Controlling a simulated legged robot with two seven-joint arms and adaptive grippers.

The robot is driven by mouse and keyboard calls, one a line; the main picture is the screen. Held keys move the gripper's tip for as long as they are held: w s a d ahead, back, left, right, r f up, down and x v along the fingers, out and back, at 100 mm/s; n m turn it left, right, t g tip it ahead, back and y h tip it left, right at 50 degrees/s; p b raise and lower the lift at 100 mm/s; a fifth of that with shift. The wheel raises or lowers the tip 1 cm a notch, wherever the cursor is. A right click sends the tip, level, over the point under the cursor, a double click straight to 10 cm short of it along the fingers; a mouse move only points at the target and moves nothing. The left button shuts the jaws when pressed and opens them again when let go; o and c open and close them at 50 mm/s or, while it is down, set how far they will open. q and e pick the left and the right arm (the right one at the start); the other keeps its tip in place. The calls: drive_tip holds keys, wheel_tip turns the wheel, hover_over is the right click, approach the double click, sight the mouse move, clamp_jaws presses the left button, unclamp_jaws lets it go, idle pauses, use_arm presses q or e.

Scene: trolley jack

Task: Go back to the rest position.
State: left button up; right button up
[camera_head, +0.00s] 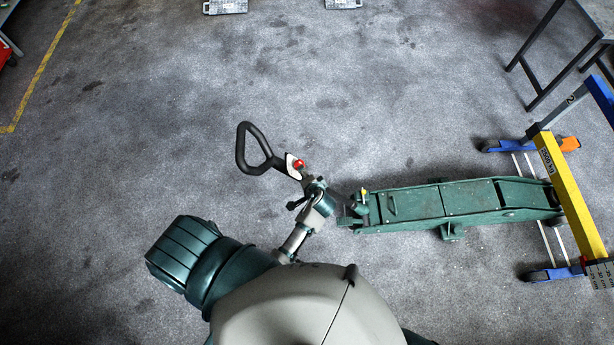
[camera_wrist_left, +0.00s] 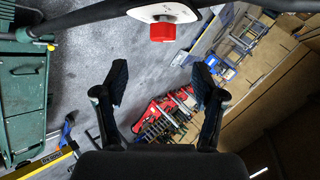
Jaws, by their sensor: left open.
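The green trolley jack (camera_head: 470,200) stands on the floor at right of centre in the head view. Its handle ends in a black loop grip (camera_head: 242,148) with a white plate and a red button (camera_head: 299,164). In the wrist view, the red button (camera_wrist_left: 162,32), white plate (camera_wrist_left: 165,11) and black grip bar (camera_wrist_left: 85,19) cross the top. My left gripper (camera_wrist_left: 160,76) is open, its two dark fingers spread with nothing between them, apart from the handle in that picture. In the head view, my left wrist is close beside the handle, but the fingers are hard to make out. My right gripper is not in view.
A yellow and blue lifting frame (camera_head: 566,190) stands at the jack's far right end. A dark-legged table (camera_head: 537,55) is at the upper right. The wrist view shows red tools (camera_wrist_left: 165,115) in the background.

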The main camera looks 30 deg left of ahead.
use_arm(q)
drive_tip(key=shift+a, duration=0.1)
idle(0.3)
drive_tip(key=s+d+f+g+h+b, duration=0.15)
drive_tip(key=s+f, duration=0.25)
drive_tip(key=f, duration=0.4)
drive_tip(key=s+d+f+m+h, duration=0.15)
drive_tip(key=s+f, duration=0.25)
drive_tip(key=f, duration=0.4)
drive_tip(key=s+d+f+g+h, duration=0.1)
drive_tip(key=s+d+f+h, duration=0.15)
drive_tip(key=f, duration=0.55)
drive_tip(key=s+a+f+n+g, duration=0.1)
drive_tip(key=s+a+f, duration=0.1)
drive_tip(key=s+f, duration=0.3)
drive_tip(key=s+a+f+n+g+h+b, duration=0.1)
drive_tip(key=s+f, duration=0.5)
drive_tip(key=s, duration=0.8)
drive_tip(key=s+a+f+n+g, duration=0.1)
drive_tip(key=s+f, duration=0.4)
drive_tip(key=s, duration=0.5)
drive_tip(key=shift+s+a+f+n+b, duration=0.3)
drive_tip(key=shift+a+n, duration=0.25)
drive_tip(key=shift+a, duration=0.35)
drive_tip(key=shift+w+r+g, duration=0.1)
drive_tip(key=shift+g, duration=0.15)
